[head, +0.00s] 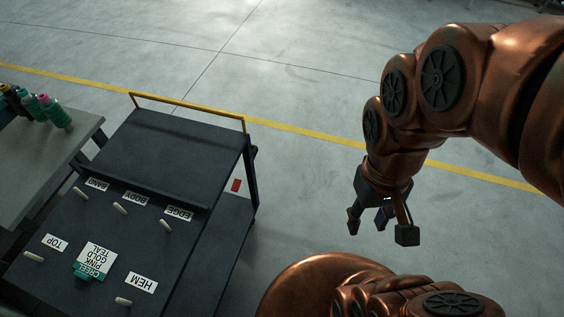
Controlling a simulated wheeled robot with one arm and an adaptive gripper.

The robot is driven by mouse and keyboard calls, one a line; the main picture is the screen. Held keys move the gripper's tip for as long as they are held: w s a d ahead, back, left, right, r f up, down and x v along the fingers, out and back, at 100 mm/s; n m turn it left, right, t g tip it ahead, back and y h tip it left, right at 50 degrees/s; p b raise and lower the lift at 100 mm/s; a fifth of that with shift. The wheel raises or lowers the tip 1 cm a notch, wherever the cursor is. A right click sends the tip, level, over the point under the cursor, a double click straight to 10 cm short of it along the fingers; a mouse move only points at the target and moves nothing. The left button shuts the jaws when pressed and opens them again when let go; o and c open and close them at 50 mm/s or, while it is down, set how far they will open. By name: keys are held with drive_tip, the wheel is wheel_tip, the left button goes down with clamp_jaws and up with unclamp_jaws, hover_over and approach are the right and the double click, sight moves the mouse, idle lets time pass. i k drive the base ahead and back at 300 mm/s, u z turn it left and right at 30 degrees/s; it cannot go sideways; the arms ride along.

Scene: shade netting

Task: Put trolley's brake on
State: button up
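The trolley (165,150) is dark, with a raised rear shelf and a yellow handle bar (188,108) along its far edge. A small red piece (236,185) shows low at the trolley's right side, near its right-hand post. I cannot tell for sure whether it is the brake pedal, or its position. The wheels are hidden. My gripper (380,228) hangs in the air to the right of the trolley, pointing down. Its dark fingers are spread, with nothing between them, and it is apart from the trolley.
A grey table (40,150) with several thread cones (52,110) stands at the left. The floor (290,200) between trolley and gripper is clear. A yellow line (300,131) crosses behind.

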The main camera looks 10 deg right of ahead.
sight(235, 186)
drive_tip(key=z, duration=0.8)
drive_tip(key=i, duration=2.55)
drive_tip(key=u, duration=3.25)
drive_tip(key=i, duration=0.3)
drive_tip(key=u, duration=0.7)
